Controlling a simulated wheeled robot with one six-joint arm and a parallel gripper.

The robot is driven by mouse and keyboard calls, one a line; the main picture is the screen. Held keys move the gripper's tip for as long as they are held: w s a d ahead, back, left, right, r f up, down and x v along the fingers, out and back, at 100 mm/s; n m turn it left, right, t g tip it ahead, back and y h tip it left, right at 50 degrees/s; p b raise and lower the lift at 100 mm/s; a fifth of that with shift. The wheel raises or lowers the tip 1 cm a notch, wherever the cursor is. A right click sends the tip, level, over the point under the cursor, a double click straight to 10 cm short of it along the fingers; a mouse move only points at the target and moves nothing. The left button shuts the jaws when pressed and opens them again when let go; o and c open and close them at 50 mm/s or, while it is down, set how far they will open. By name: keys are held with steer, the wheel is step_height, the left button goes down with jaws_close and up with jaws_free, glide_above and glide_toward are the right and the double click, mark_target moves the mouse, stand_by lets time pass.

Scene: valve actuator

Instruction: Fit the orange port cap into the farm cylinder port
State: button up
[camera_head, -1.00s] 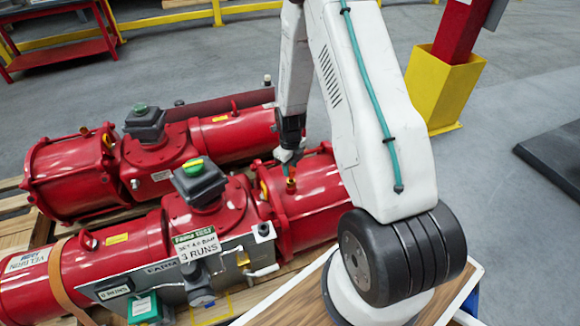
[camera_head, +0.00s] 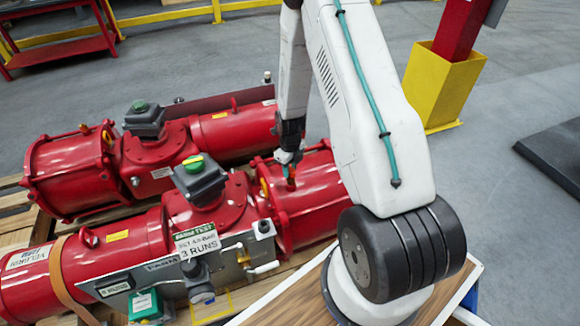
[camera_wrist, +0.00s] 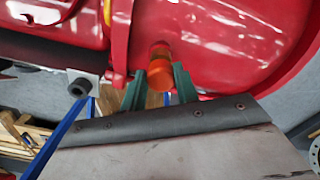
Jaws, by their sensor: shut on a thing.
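My gripper (camera_head: 289,166) reaches down over the near red actuator's right-hand cylinder (camera_head: 310,212), the unit whose panel reads FARM. In the wrist view my gripper's green fingers (camera_wrist: 159,88) are shut on the orange port cap (camera_wrist: 160,68). The cap's far end meets or lies just in front of the cylinder's red surface (camera_wrist: 215,50). In the head view the cap (camera_head: 291,182) is a small orange spot below the fingers, at the top of the cylinder. The port itself is hidden behind the cap, so I cannot tell how far the cap is in.
A grey panel (camera_head: 150,277) with fittings and a 3 RUNS sign (camera_head: 198,241) stands in front of the near actuator. A second red actuator (camera_head: 70,170) lies behind it. Both rest on a wooden pallet (camera_head: 14,222). A yellow-based post (camera_head: 443,85) stands at right.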

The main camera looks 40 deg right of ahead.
steer(key=shift+f, duration=0.5)
steer(key=o, duration=1)
steer(key=shift+r, duration=0.1)
step_height(320, 180, up, 8)
steer(key=shift+f, duration=0.2)
